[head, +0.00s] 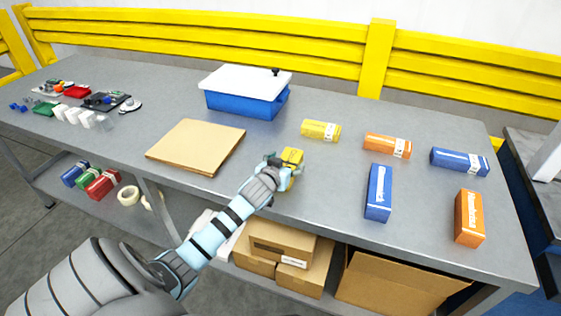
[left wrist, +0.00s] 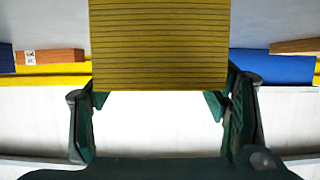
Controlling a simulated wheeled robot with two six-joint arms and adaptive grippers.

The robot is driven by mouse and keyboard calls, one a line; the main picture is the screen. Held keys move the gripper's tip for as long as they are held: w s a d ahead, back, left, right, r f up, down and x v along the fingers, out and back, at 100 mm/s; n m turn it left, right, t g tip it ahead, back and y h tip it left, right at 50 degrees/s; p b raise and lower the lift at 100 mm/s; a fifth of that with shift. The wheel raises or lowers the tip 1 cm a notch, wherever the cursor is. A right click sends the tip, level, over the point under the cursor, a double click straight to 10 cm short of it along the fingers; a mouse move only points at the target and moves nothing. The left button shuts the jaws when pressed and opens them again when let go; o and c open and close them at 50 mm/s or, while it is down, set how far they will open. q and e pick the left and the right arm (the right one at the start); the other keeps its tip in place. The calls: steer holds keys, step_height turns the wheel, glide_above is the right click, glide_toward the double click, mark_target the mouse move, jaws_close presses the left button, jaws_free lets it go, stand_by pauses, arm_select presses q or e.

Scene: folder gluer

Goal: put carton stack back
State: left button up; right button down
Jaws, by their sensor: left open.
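A yellow carton stack (head: 292,170) is on the grey table near its front edge, partly hidden by my left gripper (head: 277,164). In the left wrist view the yellow stack (left wrist: 158,45) shows its layered edges. My left gripper (left wrist: 160,105) is open, with one dark green finger toward each side of the stack. I cannot tell whether the fingers touch it. Other stacks stand on the table: a second yellow one (head: 321,131), orange ones (head: 387,146) (head: 469,218) and blue ones (head: 459,162) (head: 378,193). My right gripper is not in view.
A flat brown cardboard pile (head: 196,146) lies left of the gripper. A blue bin with a white lid (head: 246,94) stands behind. Small parts (head: 76,107) crowd the far left. Cardboard boxes (head: 283,243) are on the shelf below. Table between the stacks is clear.

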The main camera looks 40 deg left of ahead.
arm_select(q)
steer(key=p+v, duration=0.2)
steer(key=v, duration=0.8)
steer(key=shift+s+d+r, duration=0.1)
steer(key=shift+s+r, duration=0.05)
steer(key=shift+s, duration=0.15)
steer(key=shift+s, duration=0.1)
